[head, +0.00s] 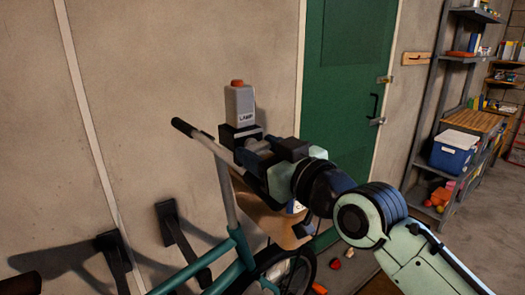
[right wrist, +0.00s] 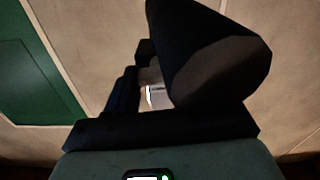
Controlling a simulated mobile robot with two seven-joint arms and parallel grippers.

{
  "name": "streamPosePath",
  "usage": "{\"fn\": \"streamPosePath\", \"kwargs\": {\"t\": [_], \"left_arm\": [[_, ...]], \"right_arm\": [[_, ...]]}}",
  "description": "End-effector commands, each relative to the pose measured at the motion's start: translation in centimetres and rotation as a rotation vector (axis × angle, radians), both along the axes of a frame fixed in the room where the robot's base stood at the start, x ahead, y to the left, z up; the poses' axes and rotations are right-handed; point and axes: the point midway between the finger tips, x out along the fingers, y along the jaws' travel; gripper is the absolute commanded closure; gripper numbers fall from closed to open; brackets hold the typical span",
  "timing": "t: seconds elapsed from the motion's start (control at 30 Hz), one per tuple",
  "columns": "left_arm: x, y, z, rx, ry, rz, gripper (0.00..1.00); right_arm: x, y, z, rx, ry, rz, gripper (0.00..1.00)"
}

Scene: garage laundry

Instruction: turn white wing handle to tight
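The white wing handle is not clear in the head view, where my right gripper (head: 250,150) covers the area beside the bicycle's handlebar (head: 205,143). In the right wrist view a small white piece (right wrist: 155,97) shows in the gap between a dark finger (right wrist: 124,92) and a large dark rounded shape (right wrist: 215,65). I cannot tell whether it is the wing handle, or whether my right gripper touches it or is closed on it.
A grey box marked LAMP (head: 240,105) with an orange top stands just behind my right gripper. The teal bicycle frame (head: 238,243) is below. A green door (head: 345,90) is behind. Shelves (head: 465,55) and a blue cooler (head: 452,155) stand at right. Small items lie on the floor.

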Motion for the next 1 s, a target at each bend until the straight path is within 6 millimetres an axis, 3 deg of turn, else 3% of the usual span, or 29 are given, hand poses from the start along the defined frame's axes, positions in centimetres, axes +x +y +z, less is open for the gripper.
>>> {"fn": "streamPosePath", "kwargs": {"t": [0.5,0.53,0.6,1.0], "left_arm": [[0.15,0.0,0.48,0.0,-0.002,0.0,0.21],[0.15,0.0,0.48,0.0,-0.002,0.0,0.21],[0.15,0.0,0.48,0.0,-0.002,0.0,0.21],[0.01,-0.01,0.03,0.0,0.0,0.0,0.21]], "right_arm": [[-0.02,0.01,-0.01,0.121,0.089,0.0,0.77],[-0.02,0.01,-0.01,0.121,0.089,0.0,0.44],[-0.01,0.0,-0.01,0.12,0.088,0.0,0.21],[-0.57,-0.48,-0.03,0.121,0.087,-0.002,0.21]]}}
